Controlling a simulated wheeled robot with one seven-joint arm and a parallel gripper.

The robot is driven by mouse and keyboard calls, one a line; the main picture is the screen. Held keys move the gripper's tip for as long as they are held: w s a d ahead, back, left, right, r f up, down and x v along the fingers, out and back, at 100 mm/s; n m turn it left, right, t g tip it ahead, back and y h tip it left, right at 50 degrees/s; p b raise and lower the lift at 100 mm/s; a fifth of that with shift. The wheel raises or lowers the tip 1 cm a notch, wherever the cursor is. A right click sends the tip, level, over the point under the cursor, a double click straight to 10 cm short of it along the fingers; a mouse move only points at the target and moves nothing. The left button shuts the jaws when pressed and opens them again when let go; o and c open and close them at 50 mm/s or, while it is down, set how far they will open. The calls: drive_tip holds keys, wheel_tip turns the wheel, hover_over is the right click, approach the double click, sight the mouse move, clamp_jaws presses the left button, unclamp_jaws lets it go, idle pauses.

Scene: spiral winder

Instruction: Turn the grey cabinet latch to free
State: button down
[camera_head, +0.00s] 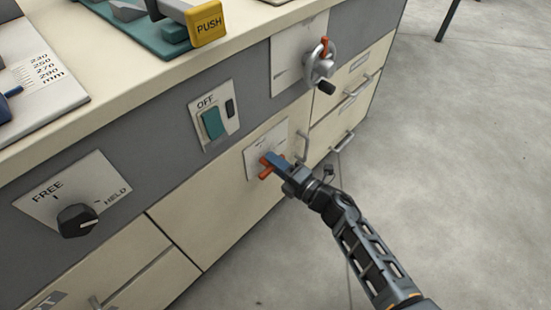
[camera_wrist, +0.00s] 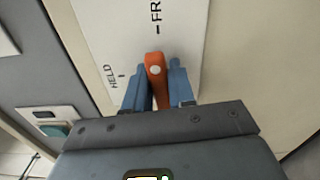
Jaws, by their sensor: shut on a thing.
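The latch is an orange lever (camera_wrist: 155,75) on a pale plate (camera_wrist: 108,30) marked HELD and FREE, fixed to a cream cabinet door. My gripper (camera_wrist: 158,88) has its two blue fingers shut on the lever, one on each side. In the wrist view the lever stands upright in the picture, its top end in line with the tick by FREE; the HELD tick is off to its left. In the head view the orange lever (camera_head: 265,174) shows beside my gripper (camera_head: 272,161), which hides part of it and of the plate (camera_head: 252,158).
A black FREE/HELD knob (camera_head: 77,220) is at the left. A teal OFF switch (camera_head: 212,124) is above the latch. A crank (camera_head: 320,68) sits at upper right, with drawer handles (camera_head: 343,141) below. The floor at right is clear.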

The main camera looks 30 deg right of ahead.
drive_tip(key=shift+m, duration=0.6)
drive_tip(key=shift+f, duration=0.1)
drive_tip(key=c, duration=1)
unclamp_jaws()
drive_tip(key=shift+c, duration=0.2)
drive_tip(key=p+v, duration=0.1)
drive_tip(key=v, duration=0.7)
drive_tip(key=shift+p, duration=0.4)
